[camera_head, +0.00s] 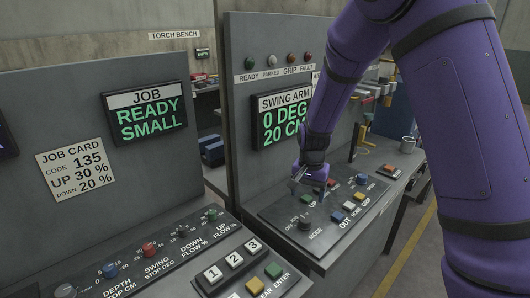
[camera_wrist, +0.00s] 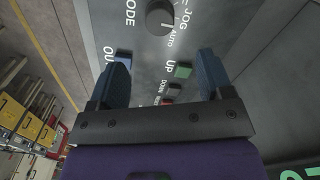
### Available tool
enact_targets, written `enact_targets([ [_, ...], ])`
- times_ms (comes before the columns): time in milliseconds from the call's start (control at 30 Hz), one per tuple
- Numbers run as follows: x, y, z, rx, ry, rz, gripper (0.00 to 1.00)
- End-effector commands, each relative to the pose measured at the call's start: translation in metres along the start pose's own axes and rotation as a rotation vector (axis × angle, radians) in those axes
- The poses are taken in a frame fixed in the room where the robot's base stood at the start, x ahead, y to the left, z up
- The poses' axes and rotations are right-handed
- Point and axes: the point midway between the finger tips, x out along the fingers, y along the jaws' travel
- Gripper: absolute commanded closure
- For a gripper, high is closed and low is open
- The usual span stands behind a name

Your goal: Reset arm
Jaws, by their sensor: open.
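The swing arm screen (camera_head: 283,117) reads 0 DEG, 20 CM. Below it is a sloped control panel (camera_head: 275,213) with a dark mode knob (camera_head: 305,223), a green UP button (camera_head: 306,199) and several coloured buttons. My gripper (camera_head: 312,183) is above this panel, empty. In the wrist view my gripper (camera_wrist: 163,68) has its two blue fingers wide apart. The mode knob (camera_wrist: 160,18) shows beyond the fingertips, near the JOG and AUTO marks. The green UP button (camera_wrist: 183,69) shows between the fingers, with a red button (camera_wrist: 167,101) nearer the palm.
At left, the job screen (camera_head: 146,112) reads READY SMALL, above a console with several knobs and number keys (camera_head: 232,258). A job card (camera_head: 76,168) shows code 135. Lamps (camera_head: 291,58) line the swing arm panel's top. A mug (camera_head: 407,144) stands on the bench behind.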

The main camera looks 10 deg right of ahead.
Motion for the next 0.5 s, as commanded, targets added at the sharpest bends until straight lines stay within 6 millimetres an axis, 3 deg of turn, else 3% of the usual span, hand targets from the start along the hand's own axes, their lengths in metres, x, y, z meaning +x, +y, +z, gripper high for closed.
enact_targets([
  [167, -0.028, 0.008, 0.005, -0.027, 0.007, -0.032, 0.27],
  [500, -0.116, 0.046, 0.033, -0.143, 0.052, -0.127, 0.27],
])
